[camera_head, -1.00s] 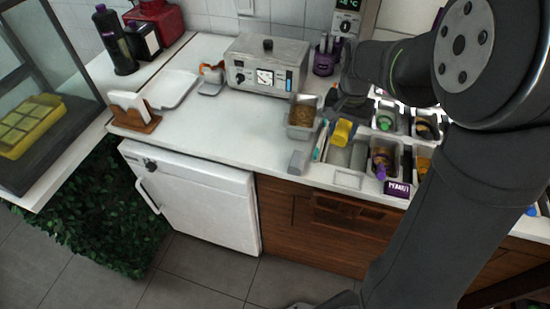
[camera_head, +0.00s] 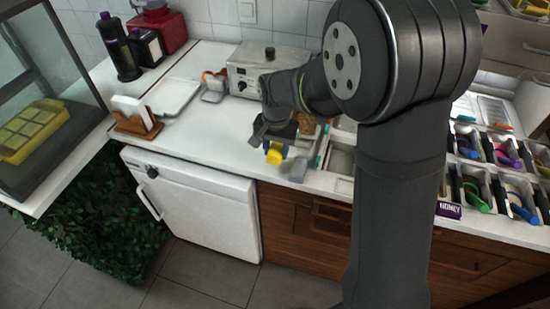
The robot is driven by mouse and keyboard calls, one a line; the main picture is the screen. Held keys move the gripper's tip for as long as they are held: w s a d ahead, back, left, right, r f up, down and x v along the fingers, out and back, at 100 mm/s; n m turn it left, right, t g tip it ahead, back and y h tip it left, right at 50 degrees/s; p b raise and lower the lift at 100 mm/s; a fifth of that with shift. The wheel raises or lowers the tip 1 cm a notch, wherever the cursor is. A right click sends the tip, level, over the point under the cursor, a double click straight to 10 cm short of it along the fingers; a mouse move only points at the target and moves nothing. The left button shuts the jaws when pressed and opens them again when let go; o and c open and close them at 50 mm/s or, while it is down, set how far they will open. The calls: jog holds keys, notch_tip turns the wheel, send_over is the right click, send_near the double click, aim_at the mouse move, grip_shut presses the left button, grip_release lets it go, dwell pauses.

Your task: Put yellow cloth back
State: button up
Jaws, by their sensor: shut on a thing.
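The yellow cloth (camera_head: 275,154) is a small bright bundle in the head view, left of the topping containers. My gripper (camera_head: 275,144) is shut on it from above, above the front part of the white counter (camera_head: 215,137). The cloth's upper part is hidden by my gripper. A grey block-like item (camera_head: 297,170) lies near the counter's front edge, just right of and below the cloth. I cannot tell the exact height of the cloth above the counter.
A container with brown topping (camera_head: 307,124) is partly hidden behind my gripper. The metal appliance (camera_head: 247,75) stands at the back. Several topping containers with coloured spoons fill the right side. The counter left of my gripper is mostly clear.

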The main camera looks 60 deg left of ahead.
aim_at(275, 167)
jog(key=shift+s+a+f, duration=0.1)
jog(key=shift+f, duration=1.95)
jog(key=shift+f, duration=0.2)
jog(key=o, duration=0.9)
jog(key=shift+o, duration=0.2)
notch_tip(275, 167, up, 12)
jog(key=shift+r, duration=0.2)
